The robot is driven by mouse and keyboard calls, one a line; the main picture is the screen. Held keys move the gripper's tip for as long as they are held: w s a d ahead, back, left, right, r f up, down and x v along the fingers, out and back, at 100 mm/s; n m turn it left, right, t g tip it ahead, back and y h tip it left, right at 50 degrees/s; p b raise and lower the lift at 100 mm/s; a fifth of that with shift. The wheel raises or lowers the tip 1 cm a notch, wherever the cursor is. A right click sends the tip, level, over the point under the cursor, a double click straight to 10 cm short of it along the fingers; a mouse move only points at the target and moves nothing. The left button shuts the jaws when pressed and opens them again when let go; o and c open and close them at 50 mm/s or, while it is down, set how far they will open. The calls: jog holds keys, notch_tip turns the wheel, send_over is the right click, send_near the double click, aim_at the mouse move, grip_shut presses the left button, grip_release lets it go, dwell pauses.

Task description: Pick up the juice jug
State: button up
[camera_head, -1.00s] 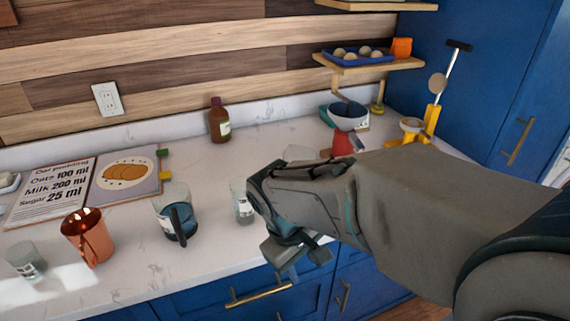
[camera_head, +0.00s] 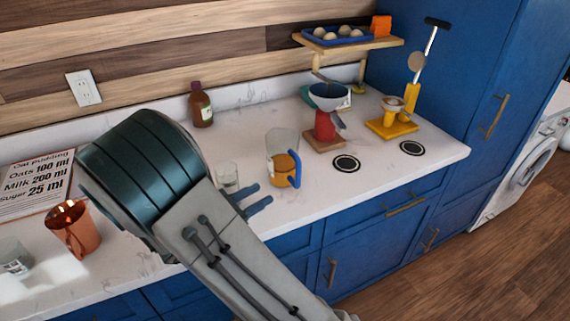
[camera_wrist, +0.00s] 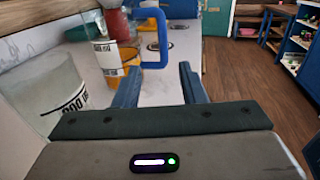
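The juice jug (camera_head: 284,168) is a clear jug with orange juice low in it and a blue handle. It stands upright on the white counter right of my gripper (camera_head: 254,201). In the wrist view the jug (camera_wrist: 112,68) is ahead and left of centre, with its blue handle toward the fingers. My gripper (camera_wrist: 160,88) is open, its two blue fingers apart with nothing between them. The fingers are short of the handle, not around it.
A clear measuring glass (camera_head: 228,176) stands close left of the fingers; it is large at left in the wrist view (camera_wrist: 55,95). A red grinder (camera_head: 325,125) stands behind the jug, a brown bottle (camera_head: 202,106) at the back. A copper mug (camera_head: 75,230) is left of my arm.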

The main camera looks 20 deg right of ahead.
aim_at(298, 185)
jog(key=x, duration=0.4)
jog(key=p+x, duration=0.1)
jog(key=x, duration=0.3)
jog(key=p+x, duration=0.1)
jog(key=x, duration=0.4)
jog(key=shift+s+d+f, duration=0.1)
jog(key=shift+s, duration=0.2)
grip_shut()
